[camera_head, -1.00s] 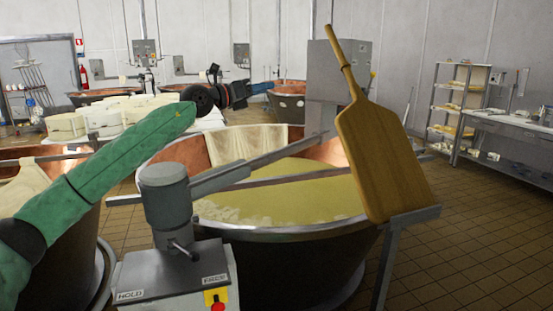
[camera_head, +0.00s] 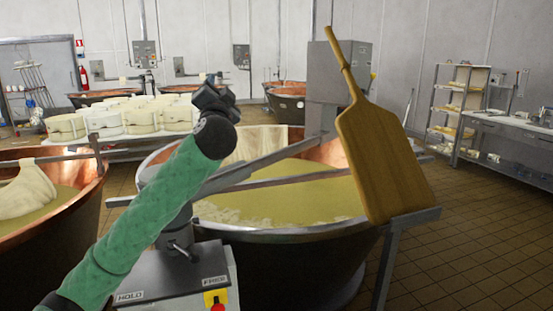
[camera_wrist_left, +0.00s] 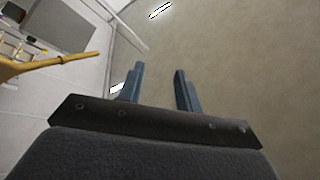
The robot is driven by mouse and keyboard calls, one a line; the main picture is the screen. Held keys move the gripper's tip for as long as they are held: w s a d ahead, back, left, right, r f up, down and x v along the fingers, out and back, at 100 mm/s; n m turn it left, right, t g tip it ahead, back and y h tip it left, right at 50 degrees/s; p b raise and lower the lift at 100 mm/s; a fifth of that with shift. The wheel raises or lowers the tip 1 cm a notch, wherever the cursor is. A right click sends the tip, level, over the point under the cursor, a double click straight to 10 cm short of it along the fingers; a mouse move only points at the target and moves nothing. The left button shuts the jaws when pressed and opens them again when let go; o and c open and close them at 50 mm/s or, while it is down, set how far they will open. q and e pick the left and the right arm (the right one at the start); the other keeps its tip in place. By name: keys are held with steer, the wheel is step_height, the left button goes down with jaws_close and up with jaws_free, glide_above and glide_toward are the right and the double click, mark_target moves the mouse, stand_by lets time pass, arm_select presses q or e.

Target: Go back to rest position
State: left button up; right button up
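My left arm in its green sleeve rises from the lower left in the head view. Its dark wrist and left gripper (camera_head: 212,98) are held up in front of the central vat (camera_head: 290,232). The fingertips are hard to make out there. In the left wrist view the left gripper (camera_wrist_left: 159,82) shows two blue fingers spread apart with nothing between them, pointing up toward the ceiling. The wooden paddle (camera_head: 382,160) leans upright at the vat's right side, apart from my gripper. Its handle also shows in the left wrist view (camera_wrist_left: 45,63). My right gripper is out of view.
A second copper vat (camera_head: 85,215) with a cloth stands at the left. Behind is a table with white cheese moulds (camera_head: 140,115). A grey control box (camera_head: 172,272) stands below my left arm. Shelves (camera_head: 455,105) stand at the right, with open tiled floor (camera_head: 480,245) before them.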

arm_select(q)
steer(key=s+f+n+g+h, duration=0.15)
steer(key=s+f+g, duration=0.35)
steer(key=f, duration=0.9)
steer(key=s+d+f+n+g+h, duration=0.1)
steer(key=s+f+g+h, duration=0.15)
steer(key=s+f, duration=0.75)
steer(key=s+f+n+g+h, duration=0.15)
steer(key=f+g, duration=0.25)
steer(key=f, duration=1.5)
steer(key=s+f+n+g, duration=0.1)
steer(key=s+f+g, duration=0.3)
steer(key=s+f, duration=1.1)
steer(key=s+f+g, duration=0.5)
steer(key=s+f, duration=1)
steer(key=s, duration=0.5)
steer(key=shift+a+f+n, duration=0.2)
steer(key=shift+f+n, duration=0.15)
steer(key=shift+n, duration=0.05)
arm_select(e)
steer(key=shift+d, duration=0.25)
arm_select(q)
steer(key=shift+y, duration=0.25)
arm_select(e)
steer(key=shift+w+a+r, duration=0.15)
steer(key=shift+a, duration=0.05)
